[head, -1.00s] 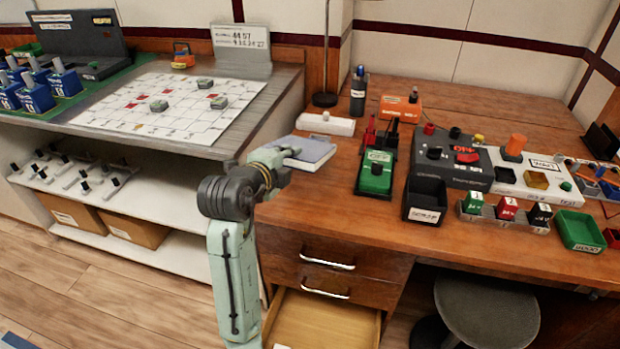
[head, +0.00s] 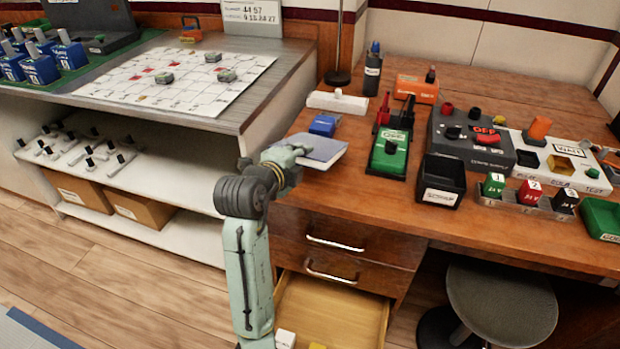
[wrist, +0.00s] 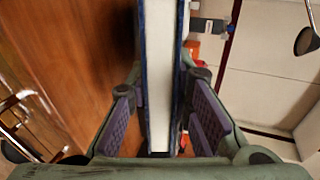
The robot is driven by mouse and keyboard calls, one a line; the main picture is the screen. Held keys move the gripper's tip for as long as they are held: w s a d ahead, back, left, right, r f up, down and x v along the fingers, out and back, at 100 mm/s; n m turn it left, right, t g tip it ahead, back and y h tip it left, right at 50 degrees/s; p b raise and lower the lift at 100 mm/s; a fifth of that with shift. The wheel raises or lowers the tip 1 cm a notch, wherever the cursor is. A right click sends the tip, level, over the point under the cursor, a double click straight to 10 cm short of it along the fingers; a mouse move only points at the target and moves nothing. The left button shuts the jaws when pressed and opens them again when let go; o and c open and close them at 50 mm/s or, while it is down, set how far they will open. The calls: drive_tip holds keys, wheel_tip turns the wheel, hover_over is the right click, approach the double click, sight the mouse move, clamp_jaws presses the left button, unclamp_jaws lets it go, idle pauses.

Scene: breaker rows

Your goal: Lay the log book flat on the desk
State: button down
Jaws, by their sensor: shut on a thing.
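The log book (head: 324,147), with a grey-blue cover, is in the front left corner area of the desk (head: 345,193) in the head view. My gripper (head: 297,152) is shut on its near left edge. In the wrist view the book (wrist: 160,60) stands edge-on between the finger pads of my gripper (wrist: 160,125), its white page block between blue covers. The desk (wrist: 65,60) lies along the left of that view, with one finger between it and the book. The book looks about level and seems held a little above the desk; its underside is hidden.
Behind the book are a small blue object (head: 324,124) and a white block (head: 337,103). A green device (head: 388,154) stands to the right, then a black bin (head: 441,180). Below, a drawer (head: 330,315) is open. A stool (head: 500,305) stands in front of the desk.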

drive_tip(key=shift+f+b, duration=0.55)
drive_tip(key=shift+f, duration=0.35)
drive_tip(key=shift+r, duration=0.1)
drive_tip(key=c, duration=1.6)
unclamp_jaws()
drive_tip(key=shift+s, duration=0.1)
drive_tip(key=v, duration=0.7)
drive_tip(key=shift+s+a, duration=0.2)
drive_tip(key=shift+s, duration=0.15)
drive_tip(key=shift+r, duration=0.2)
